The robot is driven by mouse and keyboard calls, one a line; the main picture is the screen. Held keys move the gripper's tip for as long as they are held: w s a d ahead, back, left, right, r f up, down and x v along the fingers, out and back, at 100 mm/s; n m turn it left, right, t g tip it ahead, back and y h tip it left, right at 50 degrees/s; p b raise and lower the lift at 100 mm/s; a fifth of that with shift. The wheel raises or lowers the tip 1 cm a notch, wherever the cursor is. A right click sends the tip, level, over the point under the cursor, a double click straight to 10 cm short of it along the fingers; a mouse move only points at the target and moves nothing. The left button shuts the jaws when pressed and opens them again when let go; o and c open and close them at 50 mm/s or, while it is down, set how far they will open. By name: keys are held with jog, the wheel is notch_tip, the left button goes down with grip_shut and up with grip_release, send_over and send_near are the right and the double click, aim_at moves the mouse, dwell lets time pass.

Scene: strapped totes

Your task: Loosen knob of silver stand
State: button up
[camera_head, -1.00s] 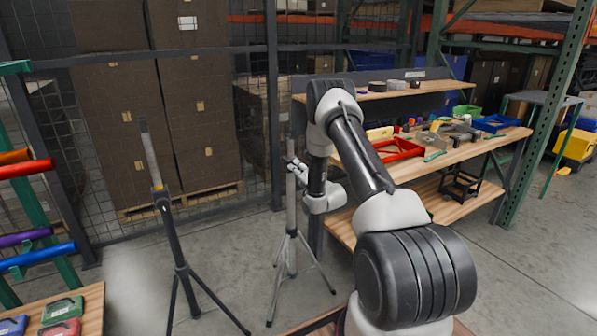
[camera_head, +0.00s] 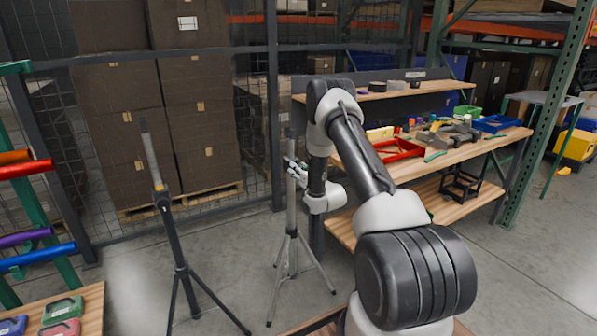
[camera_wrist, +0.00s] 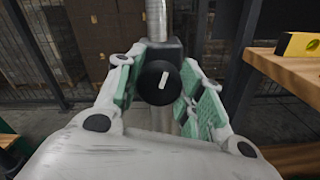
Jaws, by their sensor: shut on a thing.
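The silver stand (camera_head: 292,220) is a grey tripod standing upright on the floor, in the middle of the head view. Its pole (camera_wrist: 156,20) rises at the top middle of the wrist view. The knob (camera_wrist: 159,83) is round and black with a white mark tilted slightly to the right, and sits on a dark collar. My gripper (camera_wrist: 160,92) has green-padded fingers on both sides of the knob and is shut on it. In the head view my gripper (camera_head: 297,168) is at the stand's pole, too small to see the grip itself.
A black tripod stand (camera_head: 172,230) is to the left. A wooden workbench (camera_head: 460,145) with a red tray (camera_head: 398,151) and tools is at the right. A yellow level (camera_wrist: 298,45) lies on the bench. A wire fence and stacked boxes (camera_head: 165,100) are behind.

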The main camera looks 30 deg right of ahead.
jog(key=shift+f, duration=0.2)
jog(key=o, duration=1)
jog(key=shift+r, duration=0.1)
jog(key=s, duration=1.2)
jog(key=shift+d, duration=0.2)
